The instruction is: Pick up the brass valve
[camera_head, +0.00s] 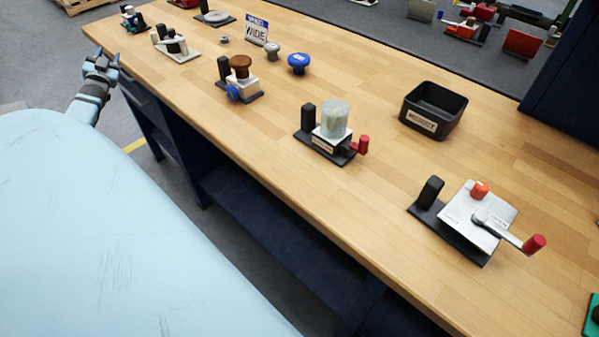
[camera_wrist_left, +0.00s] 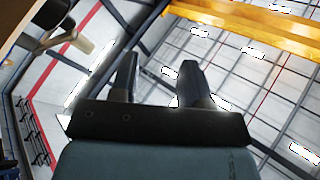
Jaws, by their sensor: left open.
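A brown, brass-like knob (camera_head: 240,64) sits on top of a small white valve block (camera_head: 243,84) in the head view. The block stands upright on a dark base with a black post, and a blue knob (camera_head: 233,92) is on its near side. I cannot tell for sure that this is the brass valve. My left gripper (camera_head: 106,60) is at the bench's left edge, well left of that block and apart from it. In the left wrist view the two fingers (camera_wrist_left: 160,82) are spread and empty, with ceiling beams behind them. My right gripper is not in view.
The wooden bench (camera_head: 440,185) also holds a blue knob (camera_head: 299,62), a small grey knob (camera_head: 272,51), a "WIDE" sign (camera_head: 256,30), a fixture with a clear cylinder (camera_head: 334,120), a black bin (camera_head: 434,109) and a red-handled lever plate (camera_head: 480,220). Bare wood lies between them.

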